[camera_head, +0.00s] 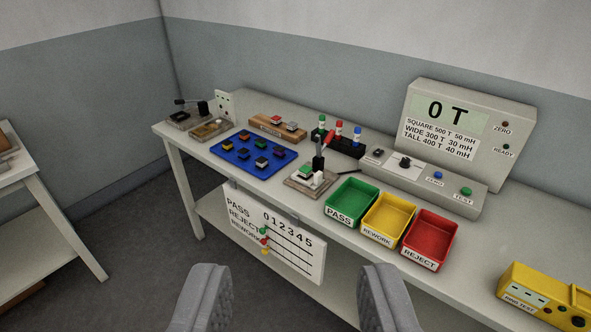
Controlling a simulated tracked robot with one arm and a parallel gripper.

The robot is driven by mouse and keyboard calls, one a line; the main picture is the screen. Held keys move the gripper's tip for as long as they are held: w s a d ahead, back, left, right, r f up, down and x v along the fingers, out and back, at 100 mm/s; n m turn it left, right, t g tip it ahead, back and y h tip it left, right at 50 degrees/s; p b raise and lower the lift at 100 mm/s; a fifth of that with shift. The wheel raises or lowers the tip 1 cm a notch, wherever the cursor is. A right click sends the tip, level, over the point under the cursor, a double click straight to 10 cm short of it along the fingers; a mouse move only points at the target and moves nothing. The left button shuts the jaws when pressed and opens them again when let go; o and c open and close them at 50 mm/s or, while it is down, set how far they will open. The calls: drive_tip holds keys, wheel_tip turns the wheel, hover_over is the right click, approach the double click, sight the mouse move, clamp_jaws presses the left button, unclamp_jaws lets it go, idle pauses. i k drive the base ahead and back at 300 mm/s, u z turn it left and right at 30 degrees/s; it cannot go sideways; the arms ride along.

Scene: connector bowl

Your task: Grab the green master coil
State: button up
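A small green-and-white upright piece (320,126), which looks like the green master coil, stands at the left end of a black rack (346,147) at the back of the bench. A red piece (338,130) and a blue piece (357,137) stand to its right in the same rack. My gripper (294,272) is open and empty, its two grey fingers wide apart at the bottom of the view. It is well short of the bench and apart from the green piece.
A fixture with a red-handled lever (327,138) stands in front of the rack. A blue tray (242,164) of small parts lies left. Green (351,183), yellow (387,198) and red (430,221) bins line the front edge. A sign (290,262) hangs below the edge.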

sight(305, 172)
drive_tip(key=i, duration=1.55)
drive_tip(key=z, duration=0.1)
